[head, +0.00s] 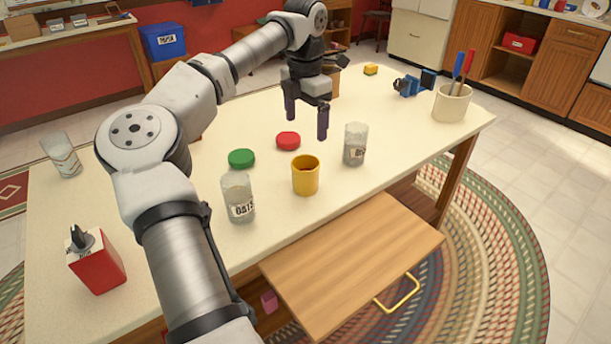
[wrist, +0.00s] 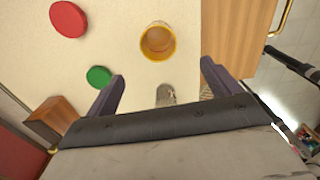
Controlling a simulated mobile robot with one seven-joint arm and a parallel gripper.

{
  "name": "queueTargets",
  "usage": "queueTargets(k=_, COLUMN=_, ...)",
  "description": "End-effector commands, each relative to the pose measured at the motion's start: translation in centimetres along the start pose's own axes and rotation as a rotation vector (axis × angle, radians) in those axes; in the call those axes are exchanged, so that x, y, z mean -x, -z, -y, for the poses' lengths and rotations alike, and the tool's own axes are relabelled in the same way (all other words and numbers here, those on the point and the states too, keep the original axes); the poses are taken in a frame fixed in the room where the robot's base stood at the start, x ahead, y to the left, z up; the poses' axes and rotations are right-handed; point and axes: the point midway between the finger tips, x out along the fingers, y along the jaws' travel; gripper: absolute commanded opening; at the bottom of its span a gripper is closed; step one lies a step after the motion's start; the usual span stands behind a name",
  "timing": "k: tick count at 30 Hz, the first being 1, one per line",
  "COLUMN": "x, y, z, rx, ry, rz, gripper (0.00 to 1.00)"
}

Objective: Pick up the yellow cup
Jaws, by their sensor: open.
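The yellow cup (head: 305,179) stands upright on the cream table, near its front edge, just behind the open drawer. In the wrist view the cup (wrist: 157,43) appears from above, its round mouth beyond the fingertips and between their lines. My gripper (head: 307,122) is open and empty, pointing down above the table. It is higher than the cup and farther back, and the two are apart. In the wrist view its two fingers (wrist: 163,75) are spread wide, with nothing held between them.
Clear glasses stand left (head: 238,198) and right (head: 355,144) of the cup. A green disc (head: 241,158) and red disc (head: 288,140) lie behind it. The wooden drawer (head: 350,255) juts out in front. A utensil crock (head: 452,103) and red box (head: 96,265) stand farther off.

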Motion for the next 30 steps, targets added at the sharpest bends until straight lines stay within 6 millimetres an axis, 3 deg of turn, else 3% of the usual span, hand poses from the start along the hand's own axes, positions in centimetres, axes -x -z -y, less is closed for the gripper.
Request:
queueTargets(k=12, x=-7.3, y=0.2, z=-0.1, rx=0.003, ry=0.0, rz=-0.008, gripper=0.89)
queueTargets(k=20, x=-8.9, y=0.1, z=-0.1, rx=0.002, ry=0.0, rz=-0.006, gripper=0.89)
queueTargets(k=30, x=-13.2, y=-0.2, z=-0.2, rx=0.001, ry=0.0, rz=-0.005, gripper=0.89)
